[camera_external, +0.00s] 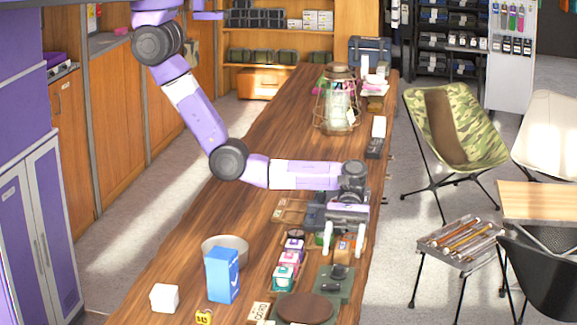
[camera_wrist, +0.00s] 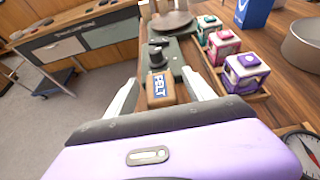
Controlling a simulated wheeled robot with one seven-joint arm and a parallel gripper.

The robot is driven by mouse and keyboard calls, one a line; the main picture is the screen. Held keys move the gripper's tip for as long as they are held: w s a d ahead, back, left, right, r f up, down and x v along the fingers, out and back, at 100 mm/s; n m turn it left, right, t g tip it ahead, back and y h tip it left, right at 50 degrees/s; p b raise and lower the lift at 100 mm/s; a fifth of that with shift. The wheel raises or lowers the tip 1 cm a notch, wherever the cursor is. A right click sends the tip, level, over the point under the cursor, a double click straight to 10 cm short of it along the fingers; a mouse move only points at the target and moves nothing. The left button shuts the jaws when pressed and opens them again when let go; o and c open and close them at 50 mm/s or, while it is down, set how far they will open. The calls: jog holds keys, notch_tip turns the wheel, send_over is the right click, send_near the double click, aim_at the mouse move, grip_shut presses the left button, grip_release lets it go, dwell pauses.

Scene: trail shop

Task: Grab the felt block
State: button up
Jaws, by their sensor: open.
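The felt block (camera_wrist: 161,90) is a small brown block with a blue and white label reading "FELT". In the wrist view it stands between the two pale fingers of my gripper (camera_wrist: 162,80), with a visible gap on each side. In the external view my gripper (camera_external: 344,246) points down over the counter, fingers apart. The orange-brown block (camera_external: 343,249) shows between them, partly hidden. The gripper is open and holds nothing. I cannot tell exactly how far the fingertips are above the counter.
A green tray (camera_external: 325,287) with dark knobs and a round brown board (camera_external: 305,308) lie close in front. Small coloured boxes (camera_external: 290,258) stand in a row to the left. A blue box (camera_external: 222,274), a bowl (camera_external: 226,243) and a white cube (camera_external: 164,298) are farther left.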

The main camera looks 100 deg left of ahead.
jog(key=shift+c, duration=0.4)
grip_shut()
